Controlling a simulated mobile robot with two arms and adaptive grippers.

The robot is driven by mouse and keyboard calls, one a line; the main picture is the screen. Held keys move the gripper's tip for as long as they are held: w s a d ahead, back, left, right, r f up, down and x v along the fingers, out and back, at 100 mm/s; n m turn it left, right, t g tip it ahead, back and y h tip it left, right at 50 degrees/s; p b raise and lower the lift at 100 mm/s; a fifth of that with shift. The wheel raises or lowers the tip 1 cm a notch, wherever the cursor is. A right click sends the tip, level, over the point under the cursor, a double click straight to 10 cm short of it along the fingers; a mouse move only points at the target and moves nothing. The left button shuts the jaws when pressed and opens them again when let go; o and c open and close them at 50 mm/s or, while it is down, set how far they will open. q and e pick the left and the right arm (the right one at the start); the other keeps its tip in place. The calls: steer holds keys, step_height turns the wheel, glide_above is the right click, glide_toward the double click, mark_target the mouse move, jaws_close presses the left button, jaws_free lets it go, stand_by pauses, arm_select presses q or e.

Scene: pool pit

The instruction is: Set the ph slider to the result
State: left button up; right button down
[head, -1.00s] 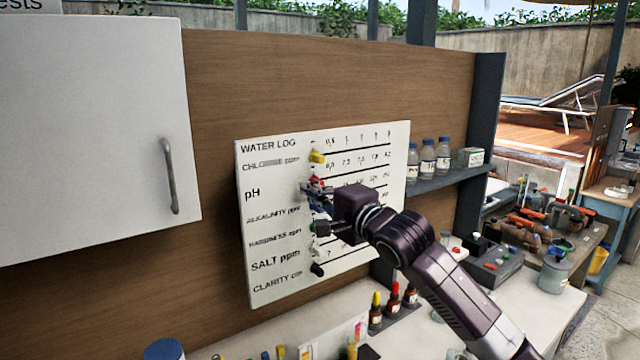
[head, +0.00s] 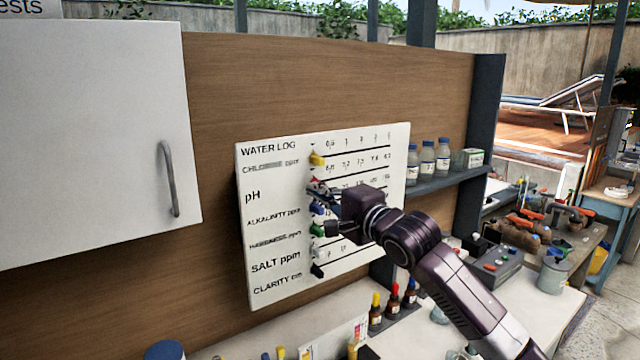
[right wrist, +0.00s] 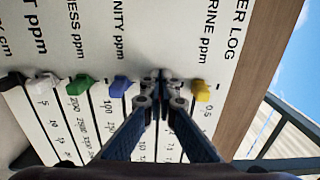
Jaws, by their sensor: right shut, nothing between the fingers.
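The white WATER LOG board (head: 262,215) hangs on the wooden wall, with labelled rows and scale lines. The pH row has a small red slider (head: 315,181) at the left end of its line, partly hidden by my right gripper (head: 314,188). The gripper is shut with nothing held, its fingertips at or very close to the red slider; contact cannot be told. In the right wrist view, the shut fingertips (right wrist: 161,78) cover the pH slider's place, between the yellow slider (right wrist: 201,91) and the blue slider (right wrist: 120,86). My left gripper is not in view.
The green slider (head: 318,230) and black slider (head: 317,271) sit low on the board; a white slider (right wrist: 43,80) shows in the wrist view. A white cabinet (head: 90,130) is at left. Bottles (head: 428,158) stand on a shelf at right, dropper bottles (head: 392,302) below.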

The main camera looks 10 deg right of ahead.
steer(key=shift+w+d+p, duration=0.25)
steer(key=shift+d+p, duration=0.3)
steer(key=shift+d, duration=0.05)
steer(key=shift+w+d+p, duration=0.2)
steer(key=shift+d+p, duration=0.3)
steer(key=shift+d, duration=0.05)
steer(key=v, duration=0.7)
steer(key=shift+p, duration=0.45)
steer(key=shift+f, duration=0.1)
